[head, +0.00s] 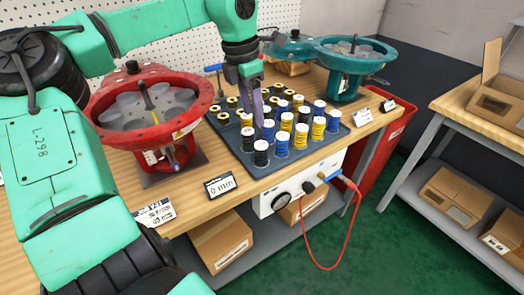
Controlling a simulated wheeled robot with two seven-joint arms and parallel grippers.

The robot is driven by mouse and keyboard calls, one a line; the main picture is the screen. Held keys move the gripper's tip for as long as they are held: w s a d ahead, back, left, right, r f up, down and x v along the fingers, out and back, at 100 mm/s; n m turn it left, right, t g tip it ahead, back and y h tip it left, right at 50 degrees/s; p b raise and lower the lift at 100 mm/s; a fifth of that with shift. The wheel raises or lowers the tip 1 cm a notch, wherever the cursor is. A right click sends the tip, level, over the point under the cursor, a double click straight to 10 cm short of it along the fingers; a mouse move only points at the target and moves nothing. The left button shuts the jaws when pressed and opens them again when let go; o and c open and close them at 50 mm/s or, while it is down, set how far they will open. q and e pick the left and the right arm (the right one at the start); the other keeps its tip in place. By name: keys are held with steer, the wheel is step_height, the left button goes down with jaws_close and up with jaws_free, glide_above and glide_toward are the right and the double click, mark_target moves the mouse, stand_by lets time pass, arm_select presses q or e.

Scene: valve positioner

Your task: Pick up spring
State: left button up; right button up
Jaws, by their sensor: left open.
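Several springs stand upright in rows on a dark tray (222,131) on the wooden bench. They have pale tops and blue, yellow or black bodies, such as a yellow spring (301,136), a blue spring (282,144) and a black spring (261,153). My left gripper (256,116) points down over the tray's middle, among the springs. It is open, its fingers seen nearly edge-on, and I cannot tell whether a spring stands between them. The fingers hide part of the springs behind. My right gripper is out of view.
A red round housing (104,97) stands left of the tray and a teal one (350,88) at the back right. A label sign (220,186) stands at the bench's front edge. Shelves with cardboard boxes (455,195) are at right.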

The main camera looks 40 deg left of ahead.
mark_target(260, 145)
arm_select(q)
steer(key=f, duration=0.2)
steer(key=d+f, duration=0.1)
steer(key=f, duration=0.1)
steer(key=s+d+f, duration=0.1)
steer(key=f, duration=0.1)
steer(key=shift+d+f, duration=0.1)
steer(key=f, duration=0.3)
steer(key=w+f+p, duration=0.1)
steer(key=f, duration=0.2)
steer(key=shift+w+f, duration=0.15)
steer(key=shift+w, duration=0.05)
steer(key=shift+w+f, duration=0.1)
steer(key=c, duration=0.9)
jaws_close()
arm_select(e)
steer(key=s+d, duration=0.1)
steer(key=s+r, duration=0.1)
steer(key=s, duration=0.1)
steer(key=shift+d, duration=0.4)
arm_select(q)
steer(key=shift+r, duration=0.2)
